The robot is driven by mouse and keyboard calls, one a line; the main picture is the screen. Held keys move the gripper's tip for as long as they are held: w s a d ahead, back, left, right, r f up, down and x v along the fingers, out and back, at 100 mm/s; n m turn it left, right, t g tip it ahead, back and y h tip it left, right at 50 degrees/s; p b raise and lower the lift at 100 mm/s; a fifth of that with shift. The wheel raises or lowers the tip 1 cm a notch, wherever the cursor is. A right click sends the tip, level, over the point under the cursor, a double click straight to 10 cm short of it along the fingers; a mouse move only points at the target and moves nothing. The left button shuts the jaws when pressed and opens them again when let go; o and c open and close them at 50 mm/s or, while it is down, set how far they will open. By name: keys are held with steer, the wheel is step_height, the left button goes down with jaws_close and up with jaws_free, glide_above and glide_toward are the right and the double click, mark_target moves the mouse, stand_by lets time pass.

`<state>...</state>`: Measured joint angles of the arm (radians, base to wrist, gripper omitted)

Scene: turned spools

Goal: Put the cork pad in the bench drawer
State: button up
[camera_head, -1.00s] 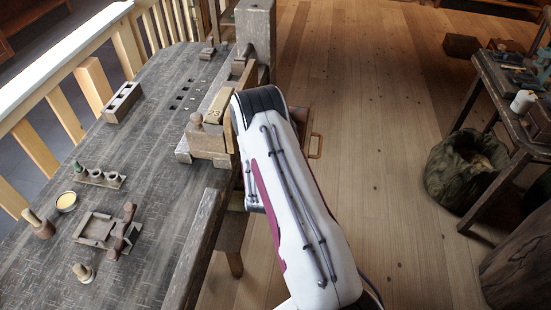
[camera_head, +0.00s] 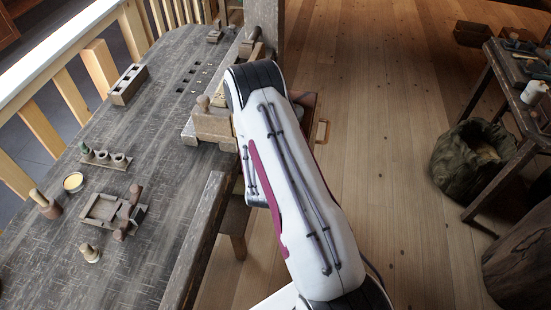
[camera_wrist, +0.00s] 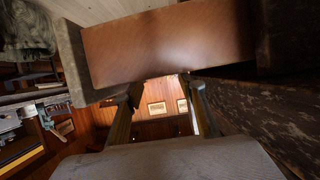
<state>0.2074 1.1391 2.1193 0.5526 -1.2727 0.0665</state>
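The bench drawer (camera_head: 308,103) stands pulled out at the bench's right side, with its handle on the right. My arm covers part of it. In the wrist view, a reddish-brown panel with greyish edges (camera_wrist: 170,45) fills the upper middle and looks like the drawer. My gripper (camera_wrist: 164,88) shows there with its two fingers apart and nothing visible between them, close to the panel's near edge. In the head view my arm hides the gripper. I cannot make out the cork pad in either view.
The workbench (camera_head: 150,200) holds a wooden tray (camera_head: 105,207), a small round dish (camera_head: 73,182), a rack of pots (camera_head: 105,158) and a slotted block (camera_head: 128,85). A vise (camera_head: 210,125) sits beside my arm. A sack (camera_head: 472,160) and side table stand right, beyond open floor.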

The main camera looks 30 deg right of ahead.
steer(key=v, duration=0.6)
steer(key=shift+s+a+r, duration=0.15)
steer(key=shift+s+a, duration=0.1)
steer(key=shift+a, duration=0.05)
stand_by(0.7)
